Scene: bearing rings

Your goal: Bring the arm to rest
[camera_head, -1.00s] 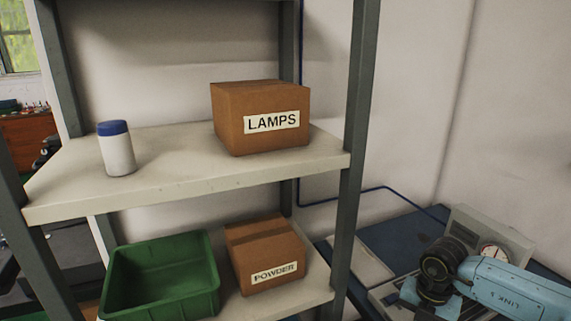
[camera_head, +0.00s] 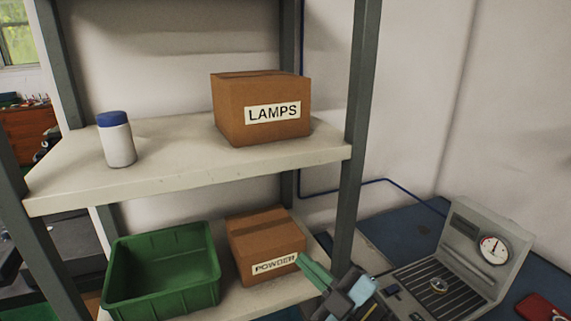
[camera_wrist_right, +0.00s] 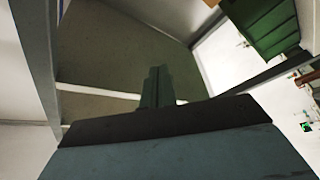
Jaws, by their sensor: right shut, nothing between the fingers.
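My right gripper (camera_head: 302,262) shows at the bottom of the head view, with its green fingers pointing up and left. The fingers are shut together and hold nothing. They overlap the right edge of the POWDER box's label in the picture; I cannot tell whether they touch the box. In the right wrist view the shut fingers (camera_wrist_right: 156,85) point away from the camera, with shelf boards and posts beyond them. My left gripper is not in view.
A shelf rack (camera_head: 353,130) stands close to the gripper. It holds a LAMPS box (camera_head: 262,98), a blue-capped white bottle (camera_head: 117,142), a green bin (camera_head: 160,265) and a POWDER box (camera_head: 262,235). A grey gauge device (camera_head: 470,225) with a small ring (camera_head: 438,286) sits at right.

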